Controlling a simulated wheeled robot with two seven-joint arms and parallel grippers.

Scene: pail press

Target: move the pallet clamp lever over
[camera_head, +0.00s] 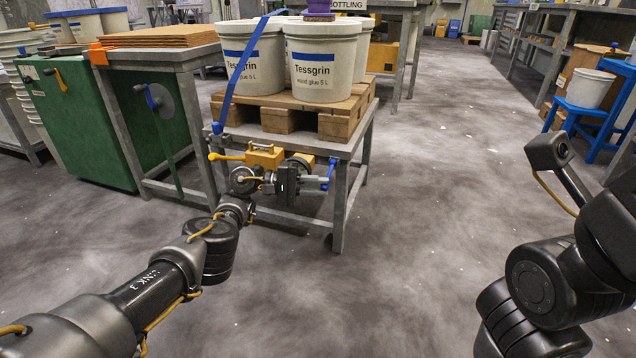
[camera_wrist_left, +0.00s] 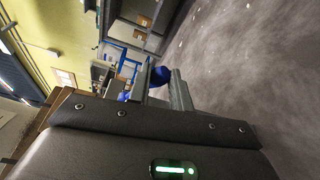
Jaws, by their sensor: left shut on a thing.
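Under the front edge of the metal table (camera_head: 350,150) is a yellow clamp body (camera_head: 264,155), with a yellow round-ended lever (camera_head: 226,157) reaching out to its left. A blue lever (camera_head: 330,172) hangs near the table's right front leg. My left gripper (camera_head: 322,181) reaches in front of the table with its fingers at the blue lever. In the left wrist view the fingers (camera_wrist_left: 166,88) close around a blue piece (camera_wrist_left: 160,75). Much of the clamp is hidden behind my gripper. My right arm shows at the right, but its gripper is not visible.
A wooden pallet (camera_head: 345,108) on the table carries several white pails (camera_head: 313,68), with a blue strap (camera_head: 236,85) over them. A green cabinet (camera_head: 75,120) stands left, a blue stand (camera_head: 590,118) with a pail far right. The floor (camera_head: 430,180) between is clear.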

